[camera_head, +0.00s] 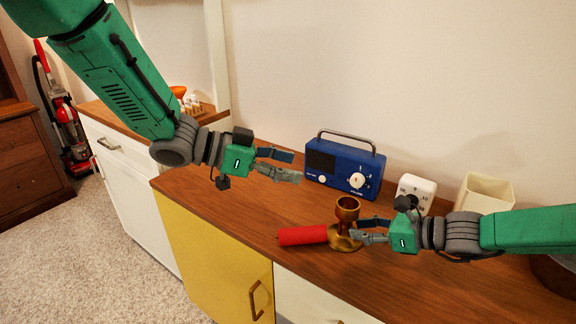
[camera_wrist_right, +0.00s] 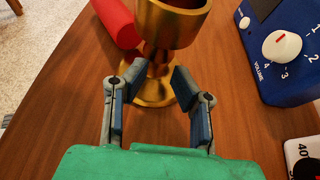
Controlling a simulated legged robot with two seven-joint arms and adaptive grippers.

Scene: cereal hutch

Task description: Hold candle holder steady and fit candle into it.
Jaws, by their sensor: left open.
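The brass candle holder (camera_head: 346,211) stands upright on the wooden counter, its cup facing up; it also shows in the right wrist view (camera_wrist_right: 170,25). The red candle (camera_head: 302,235) lies on its side just left of the holder's base, and part of it shows in the right wrist view (camera_wrist_right: 117,22). My right gripper (camera_head: 361,229) is open, its fingers on either side of the holder's stem line, with gaps visible in the wrist view (camera_wrist_right: 153,82). My left gripper (camera_head: 296,166) is open and empty, above the counter to the upper left of the holder.
A blue radio (camera_head: 340,166) stands behind the holder against the wall. A white dial timer (camera_head: 416,190) and a cream container (camera_head: 486,193) stand to the right, near my right arm. The counter left of the candle is clear up to its front edge.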

